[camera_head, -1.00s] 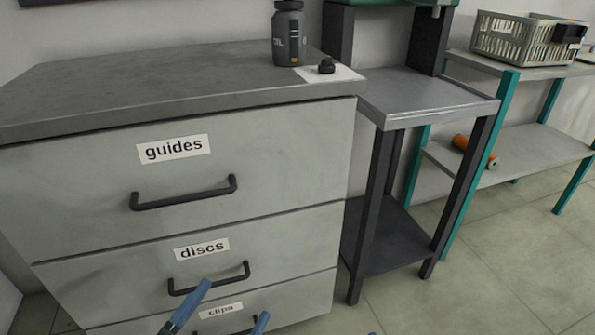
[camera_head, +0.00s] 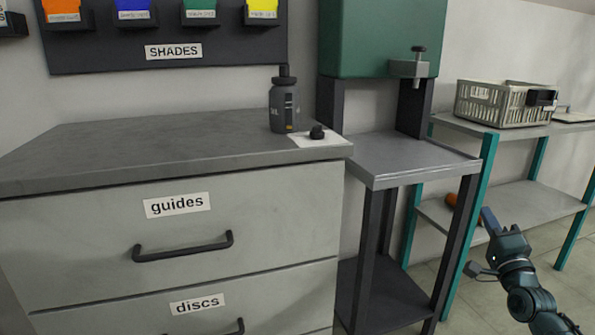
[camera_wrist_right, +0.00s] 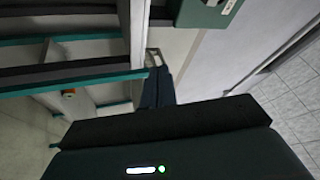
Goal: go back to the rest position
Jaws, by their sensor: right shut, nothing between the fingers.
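My right gripper (camera_head: 488,216) shows at the lower right of the head view, its arm coming up from the bottom right corner. Its blue fingers are together and hold nothing. In the right wrist view the fingers (camera_wrist_right: 157,87) lie side by side, pointing up the picture. The gripper appears in front of the teal-legged shelf, and I cannot tell its exact distance from it. My left gripper is not in view.
A grey drawer cabinet (camera_head: 90,240) fills the left, its guides and discs drawers closed. A dark bottle (camera_head: 284,105) and a black knob (camera_head: 317,132) are on top. A dark-legged stand (camera_head: 405,158) and a shelf with a crate (camera_head: 495,103) stand right. Some floor is bare.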

